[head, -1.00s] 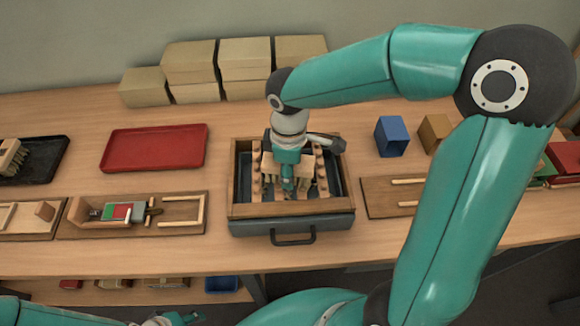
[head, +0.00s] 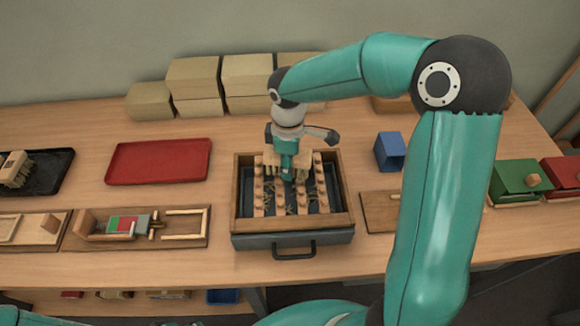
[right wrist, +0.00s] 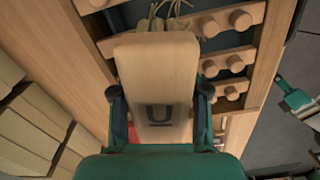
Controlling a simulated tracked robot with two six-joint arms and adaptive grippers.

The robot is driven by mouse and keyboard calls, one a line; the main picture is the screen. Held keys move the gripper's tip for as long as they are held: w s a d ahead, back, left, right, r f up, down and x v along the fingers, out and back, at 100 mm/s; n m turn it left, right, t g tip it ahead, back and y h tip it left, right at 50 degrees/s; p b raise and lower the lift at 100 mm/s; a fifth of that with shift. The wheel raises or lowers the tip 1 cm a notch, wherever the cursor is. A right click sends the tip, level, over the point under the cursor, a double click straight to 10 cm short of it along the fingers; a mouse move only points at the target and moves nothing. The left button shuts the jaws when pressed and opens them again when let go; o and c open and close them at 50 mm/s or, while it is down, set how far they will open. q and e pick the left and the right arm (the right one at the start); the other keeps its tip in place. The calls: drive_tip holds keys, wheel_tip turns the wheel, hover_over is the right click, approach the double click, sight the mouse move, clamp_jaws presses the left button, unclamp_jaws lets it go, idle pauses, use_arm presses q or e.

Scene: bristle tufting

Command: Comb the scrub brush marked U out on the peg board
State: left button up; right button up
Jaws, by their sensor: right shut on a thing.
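The scrub brush marked U (right wrist: 157,75) is a pale wooden block with a dark U on its face and straw bristles at its far end. My right gripper (head: 287,172) is shut on the block, with one finger on each side in the right wrist view (right wrist: 160,105). It holds the brush over the back half of the peg board (head: 325,180). The peg board has rows of wooden pegs over a dark tray in a wooden frame. The bristles are at the pegs; contact is partly hidden. Loose straw bristles lie between the rows. Only slivers of my left arm show at the bottom edge.
A red tray (head: 158,161) lies left of the peg board, and a black tray (head: 55,170) with a brush is farther left. Pale boxes (head: 195,85) stand behind. A blue box (head: 390,152) stands at right. A wooden fixture (head: 190,240) lies at front left.

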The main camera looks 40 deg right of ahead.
drive_tip(key=shift+w+d, duration=0.4)
drive_tip(key=shift+w, duration=0.2)
drive_tip(key=shift+r+p, duration=2.5)
drive_tip(key=shift+r, duration=0.5)
drive_tip(key=o, duration=0.5)
drive_tip(key=shift+f, duration=0.1)
drive_tip(key=c, duration=0.5)
drive_tip(key=shift+s+a+f+n, duration=0.2)
drive_tip(key=shift+s+a+n, duration=0.05)
drive_tip(key=shift+s, duration=0.3)
drive_tip(key=shift+s+a+f+n, duration=0.15)
drive_tip(key=shift+s+a+n, duration=0.1)
drive_tip(key=shift+s, duration=0.3)
drive_tip(key=s+a+r+n+p, duration=0.1)
drive_tip(key=s+a+r, duration=0.15)
drive_tip(key=s, duration=0.25)
wheel_tip(320, 180, down, 7)
drive_tip(key=b, duration=0.5)
drive_tip(key=shift+w+a+r, duration=0.15)
drive_tip(key=shift+a+r, duration=0.05)
